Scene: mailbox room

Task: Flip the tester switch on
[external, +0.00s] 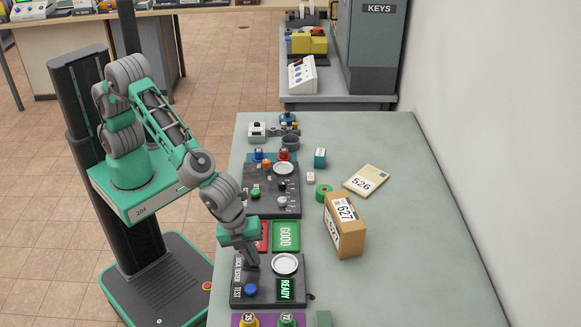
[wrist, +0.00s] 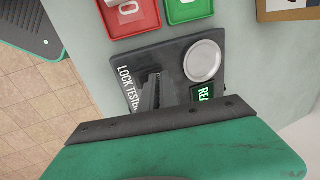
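The lock tester (external: 270,268) is a dark panel on the bench. It carries a pale round disc (external: 286,264), a lit green READY display (external: 286,290) and a blue button (external: 251,289) by the word TEST. In the wrist view the lock tester (wrist: 128,59) shows its LOCK TESTER lettering and the disc (wrist: 203,61). My gripper (external: 252,264) points down over the panel's left part, left of the disc. Its fingers (wrist: 152,80) look together, with nothing seen between them. They and the palm hide part of the panel; I cannot make out the switch or any contact.
A red tray (external: 262,237) and a green GOOD tray (external: 286,236) lie just behind the tester. Another dark panel with knobs (external: 272,200) is farther back. A cardboard box marked 627 (external: 346,229) stands to the right. The bench's right side (external: 420,240) is clear.

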